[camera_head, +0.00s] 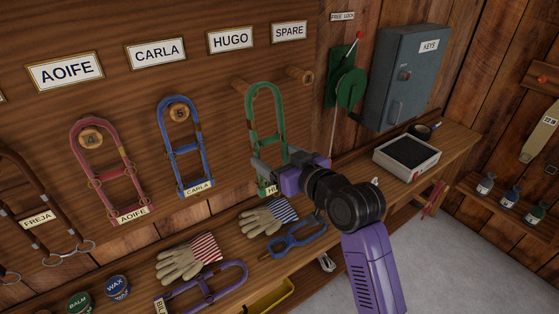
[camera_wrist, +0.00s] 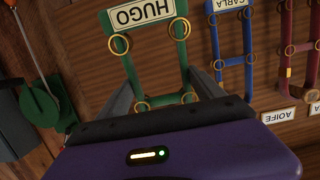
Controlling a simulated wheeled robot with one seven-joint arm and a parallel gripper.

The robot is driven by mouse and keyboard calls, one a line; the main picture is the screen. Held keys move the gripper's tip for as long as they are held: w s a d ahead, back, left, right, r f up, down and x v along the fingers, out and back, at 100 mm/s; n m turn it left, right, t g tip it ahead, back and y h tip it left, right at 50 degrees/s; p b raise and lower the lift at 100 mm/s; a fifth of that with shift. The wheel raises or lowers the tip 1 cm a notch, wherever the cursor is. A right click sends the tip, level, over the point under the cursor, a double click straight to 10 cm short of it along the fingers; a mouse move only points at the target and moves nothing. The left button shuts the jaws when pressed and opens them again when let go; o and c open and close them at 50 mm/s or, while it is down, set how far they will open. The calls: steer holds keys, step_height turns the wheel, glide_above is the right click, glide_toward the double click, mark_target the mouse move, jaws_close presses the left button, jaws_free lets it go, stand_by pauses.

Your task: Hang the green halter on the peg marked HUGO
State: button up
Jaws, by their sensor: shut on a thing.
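The green halter (camera_head: 280,121) hangs upright in my gripper (camera_head: 272,164), close to the board below the HUGO sign (camera_head: 230,40). My gripper is shut on its lower part, above its HUGO tag. In the wrist view the green halter (camera_wrist: 192,76) runs between the fingers of my gripper (camera_wrist: 163,97), with the tag (camera_wrist: 130,15) upside down. The wooden peg (camera_head: 238,86) under the HUGO sign shows at the left of the halter's top loop.
The blue halter (camera_head: 164,122) and red halter (camera_head: 74,135) hang on pegs to the left. The spare peg (camera_head: 300,75) is bare on the right. Gloves (camera_head: 262,220), a purple halter (camera_head: 205,298) and tins (camera_head: 117,287) lie on the bench below. A green lever (camera_head: 350,88) and grey key cabinet (camera_head: 408,75) stand right.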

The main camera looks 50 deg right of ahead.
steer(key=b+x, duration=0.2)
steer(key=x, duration=0.6)
steer(key=shift+w, duration=0.3)
stand_by(0.6)
steer(key=shift+r, duration=0.15)
stand_by(0.5)
